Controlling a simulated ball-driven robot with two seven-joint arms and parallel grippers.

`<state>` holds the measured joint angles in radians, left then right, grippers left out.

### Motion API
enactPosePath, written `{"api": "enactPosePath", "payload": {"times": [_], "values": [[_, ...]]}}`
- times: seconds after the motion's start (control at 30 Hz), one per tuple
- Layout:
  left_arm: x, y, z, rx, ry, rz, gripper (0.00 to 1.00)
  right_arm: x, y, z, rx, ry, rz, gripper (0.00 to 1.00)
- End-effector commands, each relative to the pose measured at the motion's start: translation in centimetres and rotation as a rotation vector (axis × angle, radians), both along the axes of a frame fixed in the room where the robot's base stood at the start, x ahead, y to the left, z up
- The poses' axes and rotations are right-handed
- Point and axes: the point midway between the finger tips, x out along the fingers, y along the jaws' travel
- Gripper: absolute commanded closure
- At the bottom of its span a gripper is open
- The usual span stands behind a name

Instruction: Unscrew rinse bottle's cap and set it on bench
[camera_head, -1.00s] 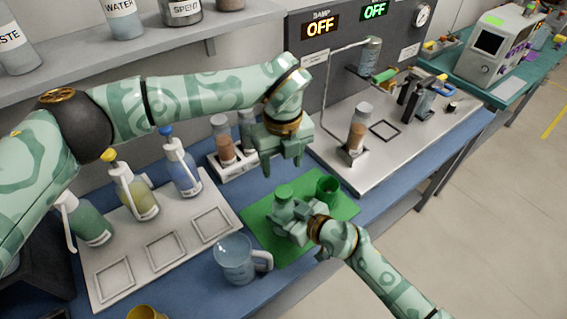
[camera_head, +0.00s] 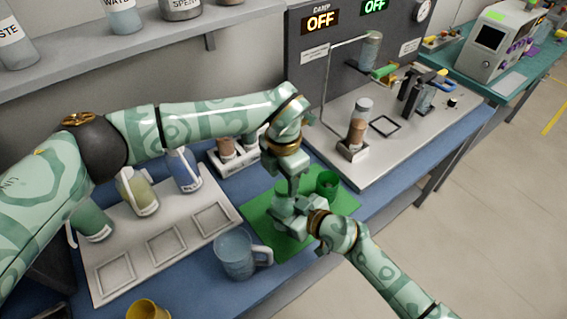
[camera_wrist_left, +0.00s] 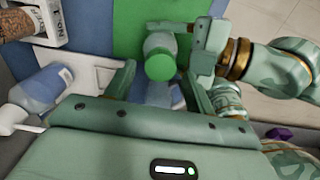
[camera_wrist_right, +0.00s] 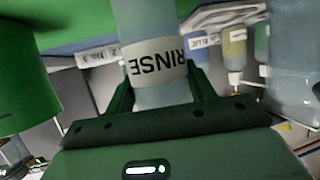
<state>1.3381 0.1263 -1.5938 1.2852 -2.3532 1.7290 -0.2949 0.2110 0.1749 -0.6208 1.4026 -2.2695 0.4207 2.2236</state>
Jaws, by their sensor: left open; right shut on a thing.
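The rinse bottle stands on the green mat (camera_head: 262,240). Its RINSE label (camera_wrist_right: 155,62) shows in the right wrist view, where my right gripper (camera_wrist_right: 160,90) is shut on its body. Its green cap (camera_wrist_left: 160,66) shows in the left wrist view, still on the bottle. My left gripper (camera_head: 286,192) is open and points down over the bottle. The cap lies between or just beyond its spread fingertips (camera_wrist_left: 158,75); I cannot tell if they touch it. In the head view my grippers hide most of the bottle and cap. My right gripper (camera_head: 292,222) comes in from the lower right.
A green cup (camera_head: 327,184) stands close behind the bottle. A clear jug (camera_head: 235,256) stands to the left of the mat. A white tray (camera_head: 135,240) with several wash bottles is further left. The blue bench (camera_head: 280,290) has bare surface in front of the jug.

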Motion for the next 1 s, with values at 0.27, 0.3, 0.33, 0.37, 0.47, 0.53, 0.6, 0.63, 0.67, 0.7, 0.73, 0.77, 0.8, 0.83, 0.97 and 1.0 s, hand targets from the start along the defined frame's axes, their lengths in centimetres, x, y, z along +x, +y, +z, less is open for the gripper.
{"api": "enactPosePath", "payload": {"times": [0.27,0.3,0.33,0.37,0.47,0.53,0.6,0.63,0.67,0.7,0.73,0.77,0.8,0.83,0.97,1.0], "values": [[0.0,-0.1,-2.1,-0.001,-0.001,0.000,0.46,0.0,0.0,0.0,0.000,0.001,0.001,1.00],[0.0,-0.1,-2.1,-0.001,-0.001,0.000,0.46,0.0,0.0,0.0,0.000,0.001,0.001,1.00],[0.0,-0.1,-2.1,-0.001,-0.001,0.000,0.46,0.0,0.0,0.0,0.000,0.001,0.001,1.00],[0.0,0.0,-2.1,-0.001,-0.001,0.000,0.46,0.0,0.0,0.0,0.000,0.001,0.001,1.00],[0.0,0.0,-2.1,-0.001,-0.001,0.001,0.46,0.0,0.0,0.0,0.000,0.001,0.001,1.00],[0.0,0.0,-2.1,-0.001,-0.001,0.001,0.62,0.0,0.0,0.0,0.000,0.001,0.001,1.00],[0.0,0.0,-2.1,-0.001,-0.001,0.001,0.82,0.0,0.0,0.0,0.000,0.001,0.001,1.00],[0.0,0.0,-2.1,-0.001,-0.001,0.001,0.90,0.0,0.0,0.0,0.000,0.001,0.001,1.00],[0.0,0.0,-2.1,-0.001,-0.001,0.001,0.93,0.0,0.0,0.0,0.000,0.001,0.001,1.00],[0.0,0.0,-2.1,-0.001,-0.001,0.001,0.94,0.0,0.0,0.0,0.000,0.001,0.001,1.00],[0.0,0.0,-2.1,-0.001,-0.001,0.001,0.95,0.0,0.0,0.0,0.000,0.001,0.001,1.00],[0.0,0.0,-2.1,-0.001,-0.001,0.001,0.95,0.0,0.0,0.0,0.000,0.001,0.001,1.00],[0.0,0.0,-2.1,-0.001,-0.001,0.001,0.96,0.0,0.0,0.0,0.000,0.001,0.001,1.00],[0.0,0.0,-2.1,-0.001,-0.001,0.001,0.96,0.0,0.0,0.0,0.000,0.001,0.001,1.00],[0.0,0.0,-2.1,-0.001,-0.001,0.001,0.97,0.0,0.0,0.0,0.000,0.001,0.001,1.00],[0.0,0.0,-2.1,-0.001,-0.001,0.002,0.97,0.0,0.0,0.0,0.000,0.001,0.001,1.00]]}}
